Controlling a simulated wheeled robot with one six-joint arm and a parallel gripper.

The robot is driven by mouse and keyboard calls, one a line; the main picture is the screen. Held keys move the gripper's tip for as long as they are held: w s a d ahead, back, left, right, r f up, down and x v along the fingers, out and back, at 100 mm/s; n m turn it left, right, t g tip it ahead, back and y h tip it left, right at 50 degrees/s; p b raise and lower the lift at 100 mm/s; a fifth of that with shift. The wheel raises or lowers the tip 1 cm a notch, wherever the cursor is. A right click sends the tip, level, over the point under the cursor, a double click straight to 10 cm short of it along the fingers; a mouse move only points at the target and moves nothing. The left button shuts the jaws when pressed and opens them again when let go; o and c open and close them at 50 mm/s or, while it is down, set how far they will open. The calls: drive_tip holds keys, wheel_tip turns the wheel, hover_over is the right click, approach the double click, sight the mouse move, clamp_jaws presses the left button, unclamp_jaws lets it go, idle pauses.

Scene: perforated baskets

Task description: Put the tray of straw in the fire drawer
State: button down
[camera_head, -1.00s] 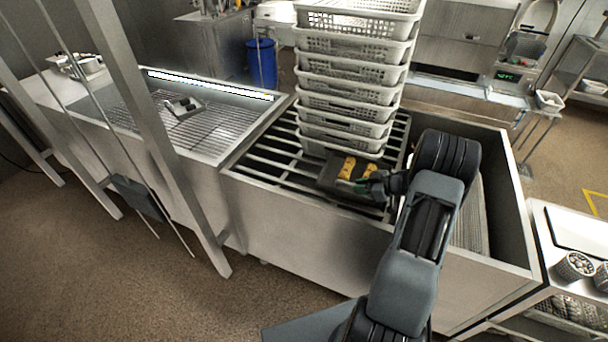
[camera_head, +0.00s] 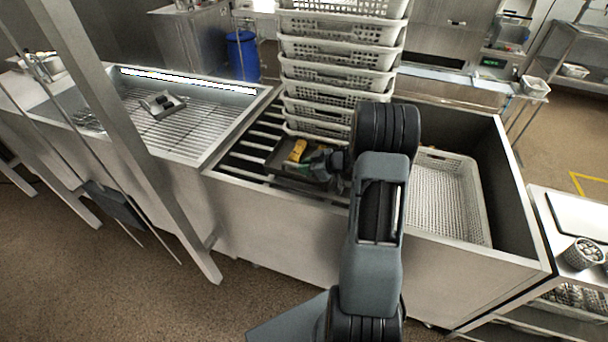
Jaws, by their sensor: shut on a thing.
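A small dark tray (camera_head: 283,169) with yellow pieces (camera_head: 298,150) in it is over the slatted rack, in front of the basket stack. I take it for the tray of straw, but the contents are too small to be sure. My gripper (camera_head: 322,166) is shut on the tray at its right side; the fingertips are partly hidden by my wrist. I cannot tell whether the tray touches the slats. I cannot pick out a fire drawer with certainty.
A tall stack of white perforated baskets (camera_head: 338,78) stands just behind the tray. A white basket (camera_head: 450,200) lies in the deep metal bin at right. A grate counter (camera_head: 185,130) at left holds a small tray (camera_head: 163,103). A metal post (camera_head: 120,130) stands at left front.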

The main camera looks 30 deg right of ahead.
sight(306, 177)
drive_tip(key=shift+a+f+b, duration=0.1)
drive_tip(key=shift+f+b, duration=1.65)
drive_tip(key=shift+b, duration=0.3)
drive_tip(key=shift+r, duration=0.1)
drive_tip(key=c, duration=1.5)
unclamp_jaws()
drive_tip(key=o, duration=0.4)
